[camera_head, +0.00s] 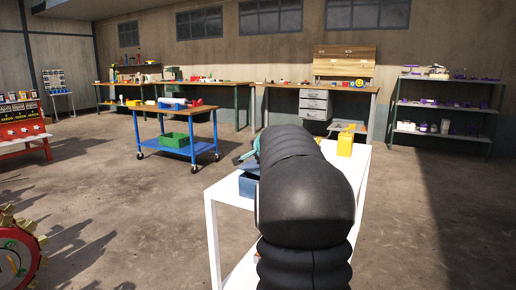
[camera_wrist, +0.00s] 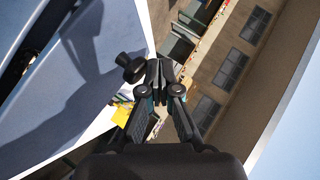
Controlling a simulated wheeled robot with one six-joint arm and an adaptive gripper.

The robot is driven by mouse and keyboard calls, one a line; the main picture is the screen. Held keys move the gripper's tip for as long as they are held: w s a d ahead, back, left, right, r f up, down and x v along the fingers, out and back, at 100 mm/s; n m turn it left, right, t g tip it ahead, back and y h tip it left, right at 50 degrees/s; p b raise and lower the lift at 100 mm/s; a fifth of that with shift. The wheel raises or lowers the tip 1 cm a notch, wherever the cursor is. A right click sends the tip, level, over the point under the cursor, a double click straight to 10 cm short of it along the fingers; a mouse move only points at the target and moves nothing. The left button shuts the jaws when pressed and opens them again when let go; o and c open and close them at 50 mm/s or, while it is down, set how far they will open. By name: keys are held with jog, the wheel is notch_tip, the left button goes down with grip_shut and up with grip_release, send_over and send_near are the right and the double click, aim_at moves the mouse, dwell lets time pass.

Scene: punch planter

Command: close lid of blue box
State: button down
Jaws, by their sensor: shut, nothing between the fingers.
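The blue box (camera_head: 246,187) stands at the left end of a white table, partly hidden behind my arm. A darker blue slanted panel, which looks like its lid (camera_head: 251,166), shows above the box's front. In the wrist view, large blue panels of the box (camera_wrist: 75,95) fill the left side, with a dark gap at the upper left edge. My gripper (camera_wrist: 157,68) is shut and empty, to the right of these panels, and its shadow falls on the blue surface. I cannot tell whether it touches the box.
The white table (camera_head: 212,235) has a yellow object (camera_head: 346,142) at its far end. A small black knob-like piece (camera_wrist: 130,67) is beside my fingertips. A blue wheeled cart (camera_head: 172,155) with a green bin stands beyond. The floor at right is clear.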

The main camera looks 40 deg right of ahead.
jog(key=shift+w+a+f+b, duration=0.1)
jog(key=shift+w+f+b, duration=0.15)
jog(key=shift+f, duration=0.25)
jog(key=shift+w+a+f+b, duration=0.1)
jog(key=shift+f+b, duration=0.1)
jog(key=shift+f, duration=0.3)
jog(key=r+p, duration=0.4)
jog(key=r, duration=0.1)
jog(key=shift+a+r, duration=0.1)
jog(key=shift+a, duration=0.1)
jog(key=s+a+r+p, duration=0.1)
jog(key=s+a+r, duration=0.1)
jog(key=a+r, duration=0.4)
jog(key=shift+s+p, duration=0.2)
jog(key=shift+p, duration=0.15)
